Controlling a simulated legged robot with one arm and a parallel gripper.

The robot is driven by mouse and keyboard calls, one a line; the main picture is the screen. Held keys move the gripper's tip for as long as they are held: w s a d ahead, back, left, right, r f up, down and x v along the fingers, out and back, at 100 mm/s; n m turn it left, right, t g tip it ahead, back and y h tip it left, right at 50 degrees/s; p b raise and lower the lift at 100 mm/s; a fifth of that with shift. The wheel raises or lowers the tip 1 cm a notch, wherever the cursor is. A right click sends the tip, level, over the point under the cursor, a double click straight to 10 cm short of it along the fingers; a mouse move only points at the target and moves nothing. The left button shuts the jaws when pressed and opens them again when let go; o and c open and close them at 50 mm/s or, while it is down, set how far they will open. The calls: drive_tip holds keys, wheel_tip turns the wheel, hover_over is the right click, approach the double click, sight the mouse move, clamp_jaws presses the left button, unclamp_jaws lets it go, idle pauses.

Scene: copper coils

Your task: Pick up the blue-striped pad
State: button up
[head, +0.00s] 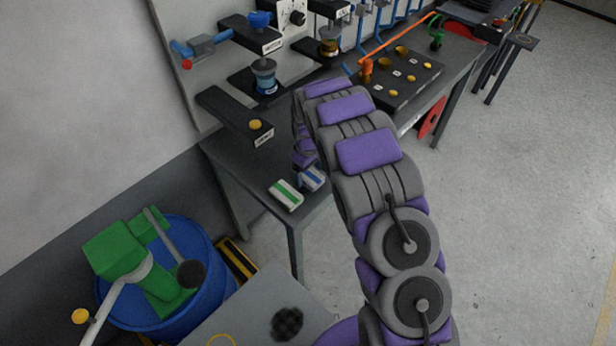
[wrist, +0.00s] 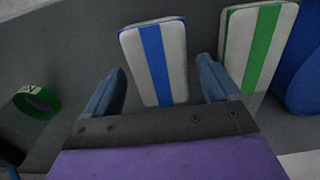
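The blue-striped pad (wrist: 155,60) is white with a blue stripe along its middle. In the head view the blue-striped pad (head: 312,179) lies near the front corner of the dark table, partly hidden by my arm. In the wrist view my gripper (wrist: 161,82) is open, with one blue-grey finger to each side of the pad's near part. The pad's near end is hidden behind the gripper's body. I cannot tell whether the fingers touch it.
A green-striped white pad (head: 286,195) lies close beside it, just right of the right finger in the wrist view (wrist: 254,45). A green ring (wrist: 37,102) is at the left there. A blue barrel (head: 205,250) stands by the table. The workbench (head: 262,165) carries coil stands farther back.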

sight(308, 174)
drive_tip(key=c, duration=1)
drive_tip(key=shift+o, duration=0.2)
drive_tip(key=shift+r+p, duration=0.6)
drive_tip(key=shift+r, duration=1.05)
drive_tip(key=shift+s+r, duration=0.2)
drive_tip(key=shift+s, duration=0.1)
drive_tip(key=s+a+r+p, duration=0.1)
drive_tip(key=s+p, duration=0.1)
drive_tip(key=s, duration=1.3)
drive_tip(key=shift+s+r+p, duration=0.15)
drive_tip(key=shift+p, duration=0.2)
drive_tip(key=shift+a, duration=0.1)
